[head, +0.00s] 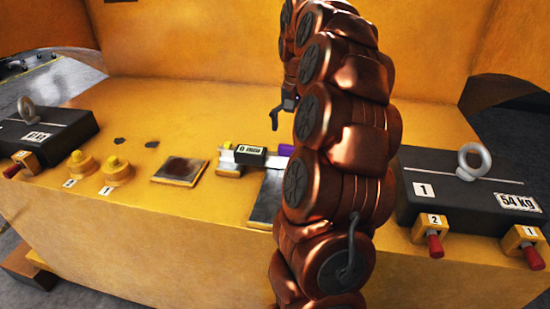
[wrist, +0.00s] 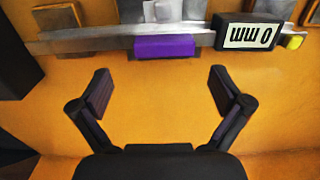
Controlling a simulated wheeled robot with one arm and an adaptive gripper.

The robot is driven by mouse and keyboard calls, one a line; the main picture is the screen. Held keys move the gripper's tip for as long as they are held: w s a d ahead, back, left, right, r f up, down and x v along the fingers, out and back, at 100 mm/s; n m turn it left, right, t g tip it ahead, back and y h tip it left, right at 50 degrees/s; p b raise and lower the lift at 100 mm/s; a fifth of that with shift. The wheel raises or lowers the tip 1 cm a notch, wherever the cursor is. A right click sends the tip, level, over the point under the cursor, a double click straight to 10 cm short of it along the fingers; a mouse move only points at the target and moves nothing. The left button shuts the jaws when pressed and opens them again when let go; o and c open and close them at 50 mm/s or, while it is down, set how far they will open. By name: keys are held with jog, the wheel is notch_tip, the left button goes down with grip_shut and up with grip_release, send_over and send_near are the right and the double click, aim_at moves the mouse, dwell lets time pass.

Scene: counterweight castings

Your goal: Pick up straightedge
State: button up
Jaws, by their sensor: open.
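The straightedge (wrist: 90,41) is a long thin silver bar lying crosswise at the top of the wrist view. A purple block (wrist: 165,46) sits at its middle, and a black block labelled "0 mm" (wrist: 247,36) sits near its right end. In the head view the straightedge (head: 275,161) is partly hidden behind my arm; only its left part and a bit of purple (head: 286,150) show. My gripper (wrist: 160,90) is open and empty. Its two fingers point toward the bar, one on each side of the purple block in the picture, apart from it.
Black castings stand on the left (head: 48,133) and right (head: 465,195) of the yellow bench (head: 190,108). Yellow knobs (head: 117,170), a dark square plate (head: 180,170) and red-handled blocks (head: 433,235) are near the front edge.

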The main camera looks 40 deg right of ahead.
aim_at(292, 147)
jog(key=shift+a+f+p, duration=0.2)
jog(key=shift+f+p, duration=0.3)
jog(key=shift+f, duration=0.9)
jog(key=shift+a+f+p, duration=0.15)
jog(key=shift+f+p, duration=0.35)
jog(key=shift+f, duration=0.85)
jog(key=shift+w+f, duration=0.1)
jog(key=shift+f, duration=0.4)
jog(key=c, duration=1.6)
jog(key=shift+r+b, duration=1.15)
jog(key=shift+r, duration=3.9)
